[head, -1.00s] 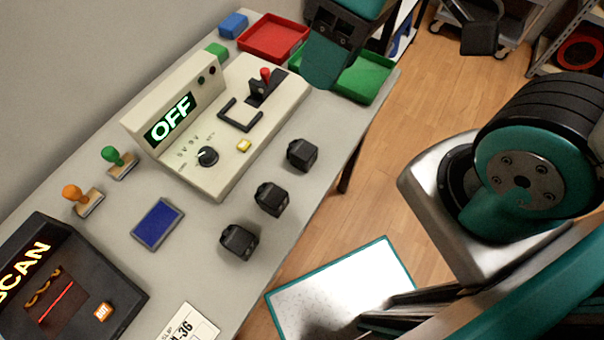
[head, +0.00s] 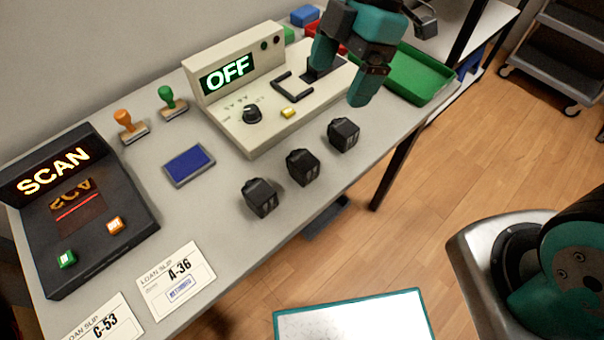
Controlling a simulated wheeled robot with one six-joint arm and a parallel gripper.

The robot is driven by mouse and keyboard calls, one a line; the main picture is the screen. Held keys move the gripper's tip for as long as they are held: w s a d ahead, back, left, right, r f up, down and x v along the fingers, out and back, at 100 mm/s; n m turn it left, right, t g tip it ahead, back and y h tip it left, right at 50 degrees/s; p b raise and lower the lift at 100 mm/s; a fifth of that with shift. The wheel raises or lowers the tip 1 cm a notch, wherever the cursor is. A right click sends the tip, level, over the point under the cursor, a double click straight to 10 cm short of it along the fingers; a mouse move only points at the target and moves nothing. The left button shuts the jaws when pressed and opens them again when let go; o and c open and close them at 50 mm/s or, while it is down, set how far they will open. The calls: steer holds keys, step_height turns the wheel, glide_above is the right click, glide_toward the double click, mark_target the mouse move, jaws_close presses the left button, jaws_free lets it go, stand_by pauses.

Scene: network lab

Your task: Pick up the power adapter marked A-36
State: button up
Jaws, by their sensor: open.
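Three black power adapters stand in a slanting row along the table's front edge: a left one (head: 261,198), a middle one (head: 303,167) and a right one (head: 343,134). No marking can be read on any of them, so I cannot tell which is A-36. A loan slip reading A-36 (head: 190,271) lies on the table at the front left, with a blue stamp mark on it. My gripper (head: 340,80) is open and empty, above the table behind the right adapter, partly covering the OFF tester; its fingers point down.
The beige OFF tester (head: 244,130) stands behind the adapters. A black SCAN device (head: 120,225), a blue pad (head: 189,165), orange (head: 126,121) and green (head: 168,98) stamps and a C-53 slip (head: 100,322) are left. A green tray (head: 420,75) is at back right.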

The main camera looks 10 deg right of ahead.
mark_target(303, 157)
steer(key=a+f+n, duration=0.1)
steer(key=f, duration=0.3)
steer(key=a+f+n, duration=0.1)
steer(key=a+f, duration=0.1)
steer(key=f, duration=0.2)
steer(key=a+f+b, duration=0.1)
steer(key=f, duration=0.4)
steer(key=shift+s+a+f+n+g, duration=0.1)
steer(key=shift+s+a+n+g, duration=0.1)
steer(key=shift+s+n+g, duration=0.15)
steer(key=shift+x, duration=3.1)
steer(key=shift+d, duration=0.1)
steer(key=shift+c, duration=0.2)
steer(key=shift+w, duration=0.1)
steer(key=c, duration=1.1)
